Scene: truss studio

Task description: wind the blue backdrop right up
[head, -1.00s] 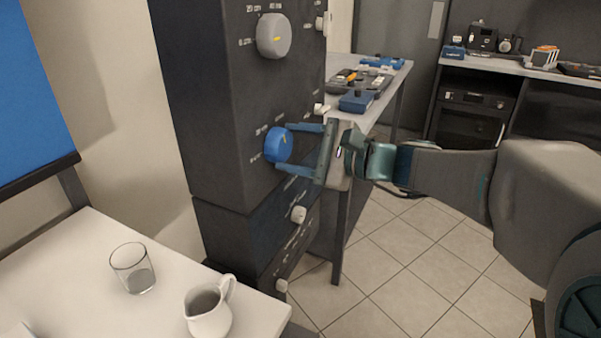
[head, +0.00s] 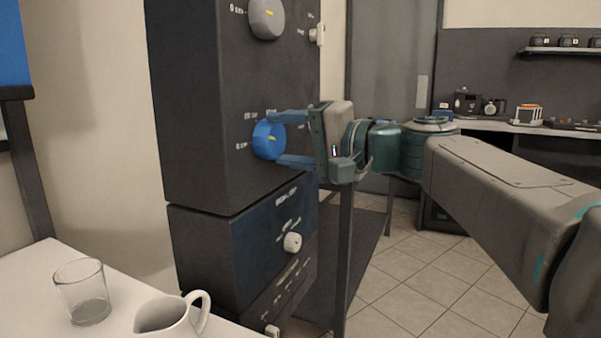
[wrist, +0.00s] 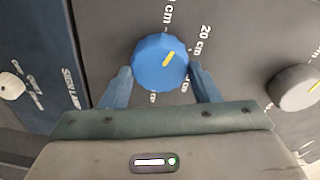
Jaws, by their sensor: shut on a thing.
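The blue backdrop (head: 12,45) hangs at the upper left of the head view. Its dark bottom bar (head: 14,93) shows, and its top is out of frame. A faceted blue knob (head: 268,140) with a yellow mark sits on the dark control cabinet (head: 205,110). My gripper (head: 277,139) is shut on this knob from the right, one finger on either side. In the wrist view the blue knob (wrist: 158,62) sits between my gripper's fingers (wrist: 160,68), and its yellow mark points roughly toward the "20 cm" label.
A grey knob (head: 267,18) is above, and a small white knob (head: 293,242) is below. A glass (head: 82,292) and a white jug (head: 170,316) stand on the white table (head: 45,265) at lower left. A counter (head: 510,127) runs along the back; tiled floor (head: 440,280) lies open at right.

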